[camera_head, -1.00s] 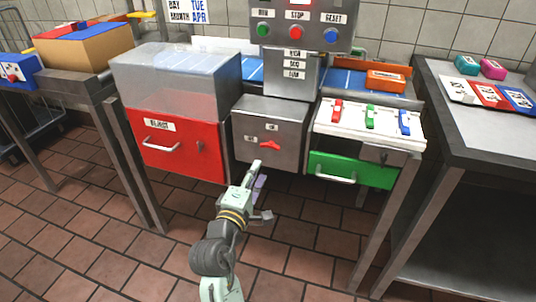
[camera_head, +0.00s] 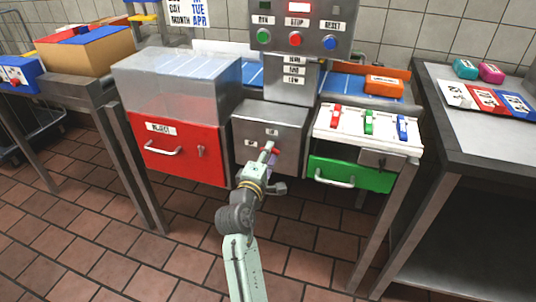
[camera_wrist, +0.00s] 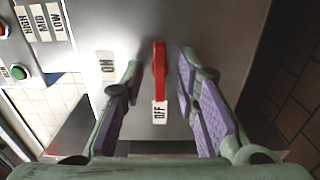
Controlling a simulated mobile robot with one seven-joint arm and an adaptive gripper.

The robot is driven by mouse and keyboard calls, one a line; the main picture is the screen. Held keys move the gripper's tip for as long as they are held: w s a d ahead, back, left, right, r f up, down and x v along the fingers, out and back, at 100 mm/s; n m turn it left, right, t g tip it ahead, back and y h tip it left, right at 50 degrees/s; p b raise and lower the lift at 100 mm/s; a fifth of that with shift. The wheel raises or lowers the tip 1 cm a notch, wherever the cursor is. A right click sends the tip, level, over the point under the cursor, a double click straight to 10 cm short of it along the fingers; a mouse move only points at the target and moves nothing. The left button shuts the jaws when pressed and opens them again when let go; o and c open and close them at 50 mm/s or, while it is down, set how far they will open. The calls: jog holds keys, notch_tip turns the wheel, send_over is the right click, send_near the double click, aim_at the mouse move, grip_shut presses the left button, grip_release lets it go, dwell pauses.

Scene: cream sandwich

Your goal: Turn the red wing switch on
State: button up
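The red wing switch (camera_wrist: 159,70) is on the grey metal panel (camera_head: 255,118). In the wrist view its long end points at the OFF label (camera_wrist: 159,112); the ON label (camera_wrist: 107,66) is off to the left. My gripper (camera_wrist: 159,62) is open, its purple-padded fingers on either side of the switch, with a visible gap to each. I cannot tell how deep the fingertips reach around it. In the head view my gripper (camera_head: 266,150) is in front of the panel and hides most of the switch.
A red reject drawer (camera_head: 180,146) is left of the panel. A green drawer (camera_head: 350,173) is at right, under a white board (camera_head: 350,130) with coloured switches. A control box (camera_head: 297,28) stands above. The tiled floor in front is clear.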

jog(key=shift+c, duration=0.3)
grip_shut()
jog(key=shift+f+m, duration=0.1)
jog(key=shift+m, duration=0.2)
jog(key=m+b, duration=1)
jog(key=m, duration=0.7)
jog(key=shift+a, duration=0.1)
jog(key=shift+m, duration=0.3)
dwell(0.4)
